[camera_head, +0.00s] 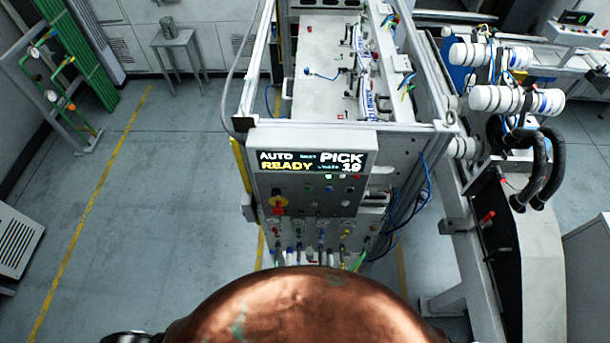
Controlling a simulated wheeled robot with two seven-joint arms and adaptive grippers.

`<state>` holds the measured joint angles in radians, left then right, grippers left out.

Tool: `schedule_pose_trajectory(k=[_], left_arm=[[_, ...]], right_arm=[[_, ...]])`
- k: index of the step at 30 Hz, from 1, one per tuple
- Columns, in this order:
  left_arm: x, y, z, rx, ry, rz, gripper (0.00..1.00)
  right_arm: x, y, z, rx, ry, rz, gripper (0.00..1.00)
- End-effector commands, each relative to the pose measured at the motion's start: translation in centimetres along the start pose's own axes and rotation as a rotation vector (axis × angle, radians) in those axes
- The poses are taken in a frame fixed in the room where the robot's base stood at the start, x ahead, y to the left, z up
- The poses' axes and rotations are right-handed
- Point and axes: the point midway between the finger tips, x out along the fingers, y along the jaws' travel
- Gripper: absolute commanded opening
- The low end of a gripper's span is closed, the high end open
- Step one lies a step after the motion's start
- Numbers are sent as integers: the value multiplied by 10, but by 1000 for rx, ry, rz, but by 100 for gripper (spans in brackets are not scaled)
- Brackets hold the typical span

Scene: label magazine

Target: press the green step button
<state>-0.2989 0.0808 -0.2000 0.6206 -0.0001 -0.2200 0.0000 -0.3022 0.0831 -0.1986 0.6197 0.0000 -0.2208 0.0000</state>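The control panel (312,186) faces me on the front of the machine in the middle of the head view. Its lit display (311,162) reads AUTO, PICK, READY and a number that looks like 19. Below the display are several small buttons. Neither of my grippers is in view.
The machine's metal frame (447,112) rises behind the panel. Blue cables (425,190) hang at its right side. The floor (160,190) on the left is open, with a yellow line. A small stool (177,40) stands at the back.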

Motion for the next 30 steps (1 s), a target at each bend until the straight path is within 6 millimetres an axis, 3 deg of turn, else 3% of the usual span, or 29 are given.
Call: schedule_pose_trajectory(k=[9, 30], left_arm=[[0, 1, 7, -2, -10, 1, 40], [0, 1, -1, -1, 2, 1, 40]], right_arm=[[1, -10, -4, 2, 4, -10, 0], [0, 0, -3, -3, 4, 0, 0]])
